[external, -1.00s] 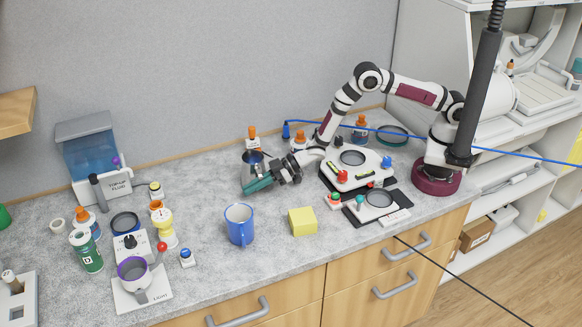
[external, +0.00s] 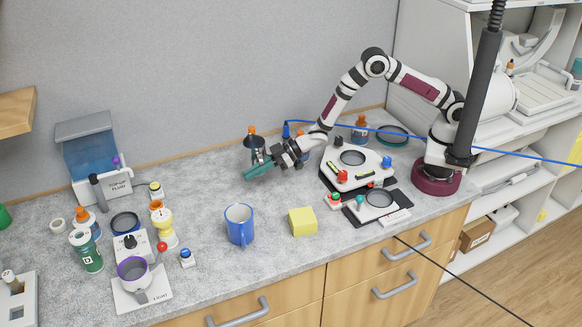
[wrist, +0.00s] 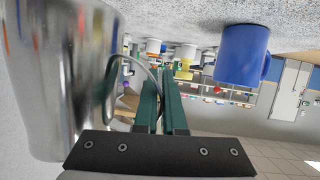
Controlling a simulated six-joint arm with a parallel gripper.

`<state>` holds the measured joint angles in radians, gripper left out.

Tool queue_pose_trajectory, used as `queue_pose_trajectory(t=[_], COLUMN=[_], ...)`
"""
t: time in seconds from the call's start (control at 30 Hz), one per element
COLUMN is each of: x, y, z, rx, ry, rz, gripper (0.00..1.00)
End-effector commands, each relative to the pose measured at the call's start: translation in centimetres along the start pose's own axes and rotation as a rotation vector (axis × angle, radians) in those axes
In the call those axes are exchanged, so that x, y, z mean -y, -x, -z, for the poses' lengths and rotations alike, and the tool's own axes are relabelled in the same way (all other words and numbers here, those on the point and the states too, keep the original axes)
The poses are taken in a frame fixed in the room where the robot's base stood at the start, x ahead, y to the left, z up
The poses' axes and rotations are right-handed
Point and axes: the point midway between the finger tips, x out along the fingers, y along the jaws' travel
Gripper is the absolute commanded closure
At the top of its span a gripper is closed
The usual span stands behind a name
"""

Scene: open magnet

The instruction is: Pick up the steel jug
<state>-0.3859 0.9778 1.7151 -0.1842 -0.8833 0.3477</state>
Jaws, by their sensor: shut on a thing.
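The steel jug (wrist: 60,75) fills the left of the wrist view, shiny and very close. Its curved thin handle (wrist: 109,78) runs in between the two green fingers of my gripper (wrist: 158,88), which are shut on it. In the external view my gripper (external: 258,171) is over the back middle of the counter. There the jug (external: 256,156) shows only in part behind the fingers, in front of an orange-capped bottle. It appears held above the counter, but the gap below it is hard to make out.
A blue mug (external: 239,225) and a yellow block (external: 302,221) stand in front on the counter. A white device with a red knob (external: 352,170) is to the right. Bottles and a white scale-like unit (external: 141,287) are at left. A blue cable (external: 420,142) crosses behind.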

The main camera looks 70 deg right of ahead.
Motion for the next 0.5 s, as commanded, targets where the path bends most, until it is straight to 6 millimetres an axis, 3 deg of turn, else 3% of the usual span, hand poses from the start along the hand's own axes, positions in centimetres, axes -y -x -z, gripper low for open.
queue_pose_trajectory(t=[0.5], x=[-5.6], y=[6.0], z=[1.8], rx=[-0.003], ry=[0.001], rz=[-0.002], gripper=[1.00])
